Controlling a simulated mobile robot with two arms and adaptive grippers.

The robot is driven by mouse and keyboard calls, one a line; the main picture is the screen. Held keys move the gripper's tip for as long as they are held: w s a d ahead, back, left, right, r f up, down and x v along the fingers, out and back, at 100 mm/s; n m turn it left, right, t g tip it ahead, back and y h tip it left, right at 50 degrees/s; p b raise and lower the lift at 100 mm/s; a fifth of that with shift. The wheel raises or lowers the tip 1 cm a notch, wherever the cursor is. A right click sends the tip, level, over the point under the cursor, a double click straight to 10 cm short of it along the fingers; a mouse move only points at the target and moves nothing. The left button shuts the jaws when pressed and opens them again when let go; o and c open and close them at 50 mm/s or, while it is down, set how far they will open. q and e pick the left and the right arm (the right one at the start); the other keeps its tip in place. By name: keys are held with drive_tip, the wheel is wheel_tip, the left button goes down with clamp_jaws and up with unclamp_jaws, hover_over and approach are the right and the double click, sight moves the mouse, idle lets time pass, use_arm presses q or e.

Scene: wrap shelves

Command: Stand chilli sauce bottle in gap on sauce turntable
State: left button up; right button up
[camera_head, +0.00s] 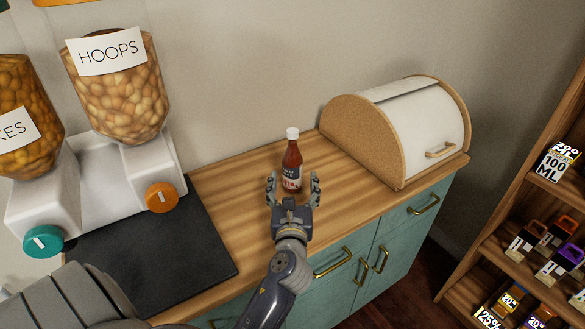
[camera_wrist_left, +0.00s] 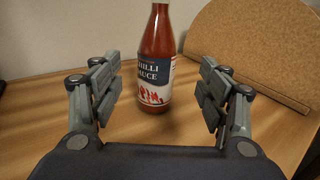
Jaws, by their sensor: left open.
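The chilli sauce bottle (camera_head: 292,160) is red with a white cap and a dark-and-white label. It stands upright on the wooden counter. My left gripper (camera_head: 293,186) is open, with its fingers on either side of the bottle's near side. In the left wrist view the bottle (camera_wrist_left: 156,65) stands just beyond and between the open fingertips (camera_wrist_left: 160,85), with a clear space on both sides. I do not see a sauce turntable in either view. My right gripper is not in view.
A bread bin (camera_head: 405,125) with a white front stands right of the bottle. Cereal dispensers (camera_head: 118,95) stand on the left by a dark mat (camera_head: 160,245). Wooden shelves (camera_head: 490,235) with labelled goods are at far right. The counter (camera_head: 235,195) around the bottle is clear.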

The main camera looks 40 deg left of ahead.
sight(292, 170)
use_arm(q)
drive_tip(key=x, duration=0.8)
drive_tip(key=shift+w+a+f+p, duration=0.2)
drive_tip(key=shift+a+p, duration=0.1)
drive_tip(key=shift+a, duration=0.1)
drive_tip(key=shift+r, duration=0.1)
drive_tip(key=c, duration=1.6)
